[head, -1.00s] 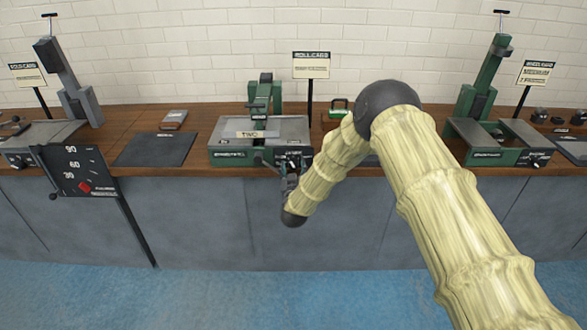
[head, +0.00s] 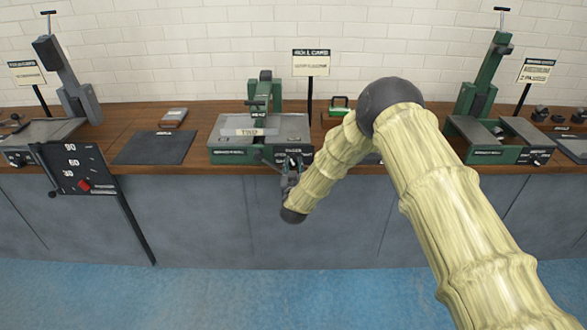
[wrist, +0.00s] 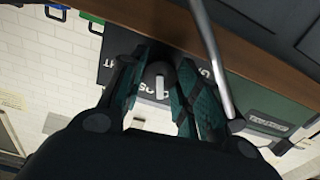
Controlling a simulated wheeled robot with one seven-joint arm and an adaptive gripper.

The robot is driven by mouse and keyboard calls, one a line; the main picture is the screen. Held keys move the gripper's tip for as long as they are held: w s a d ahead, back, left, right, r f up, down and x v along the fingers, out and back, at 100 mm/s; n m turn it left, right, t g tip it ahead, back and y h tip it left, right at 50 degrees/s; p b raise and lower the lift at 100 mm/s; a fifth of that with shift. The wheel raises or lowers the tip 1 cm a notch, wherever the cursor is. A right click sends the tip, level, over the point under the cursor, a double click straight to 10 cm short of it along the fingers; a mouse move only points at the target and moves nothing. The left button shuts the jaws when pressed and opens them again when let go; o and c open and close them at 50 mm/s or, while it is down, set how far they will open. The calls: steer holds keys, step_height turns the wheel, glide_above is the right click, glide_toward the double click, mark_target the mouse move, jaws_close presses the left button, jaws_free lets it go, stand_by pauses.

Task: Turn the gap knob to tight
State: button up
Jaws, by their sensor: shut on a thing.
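The green machine (head: 232,154) labelled TWO stands at the middle of the bench, with a dark control panel on its front right. My gripper (head: 292,168) is at that panel in the head view, where it covers most of the knob area. In the wrist view my gripper's two teal-padded fingers (wrist: 161,86) are on either side of the dark round gap knob (wrist: 159,72), which has a pale pointer bar. The fingers are shut on the knob. Panel lettering (wrist: 146,87) shows in part around it; the full words and the exact setting are hard to read.
A thin metal rod (wrist: 212,55) crosses close to the right finger in the wrist view. A grey machine (head: 73,100) stands at the left and another green machine (head: 482,153) at the right. A dark mat (head: 152,148) lies on the bench. The blue floor in front is clear.

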steer(key=m+b, duration=0.1)
steer(key=m, duration=0.1)
steer(key=m+b, duration=0.1)
steer(key=b, duration=0.1)
steer(key=shift+f+m, duration=0.2)
steer(key=shift+m, duration=0.2)
steer(key=m+b, duration=0.4)
steer(key=shift+m, duration=0.3)
steer(key=m+b, duration=0.4)
steer(key=m, duration=0.1)
steer(key=shift+b, duration=0.3)
steer(key=shift+r+m+b, duration=0.15)
steer(key=shift+m+b, duration=0.9)
steer(key=shift+m, duration=0.45)
steer(key=o, duration=1)
steer(key=shift+r, duration=0.1)
